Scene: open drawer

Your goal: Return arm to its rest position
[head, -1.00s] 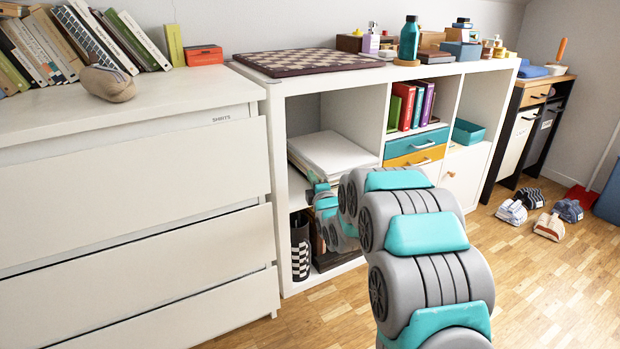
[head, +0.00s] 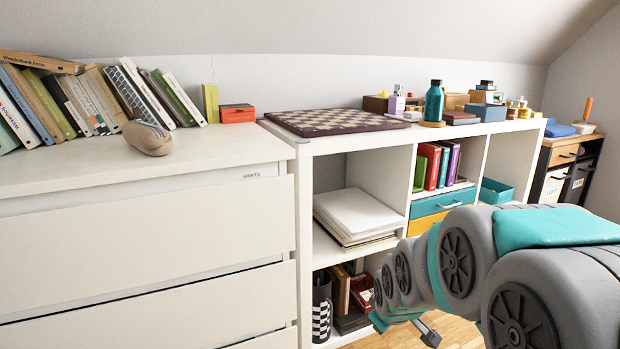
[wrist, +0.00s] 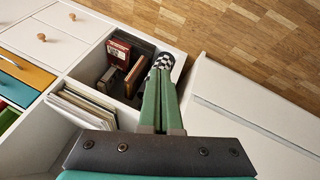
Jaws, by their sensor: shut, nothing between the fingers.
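My arm reaches in from the right in the head view, in front of the white shelf unit (head: 305,200). My gripper (wrist: 161,76) shows in the wrist view as two green fingers lying together, with nothing between them. In that view the fingertips overlap the checkered black-and-white cup (wrist: 166,58); I cannot tell the gap between them. In the head view the gripper's fingers are not clearly made out behind the arm links.
A white dresser (head: 140,240) stands left of the shelf. The shelf's lower compartment holds books (wrist: 118,52) and the cup; papers (head: 355,213) lie above. A chessboard (head: 335,122) and bottle (head: 433,102) are on top. Wooden floor (wrist: 240,30) is clear.

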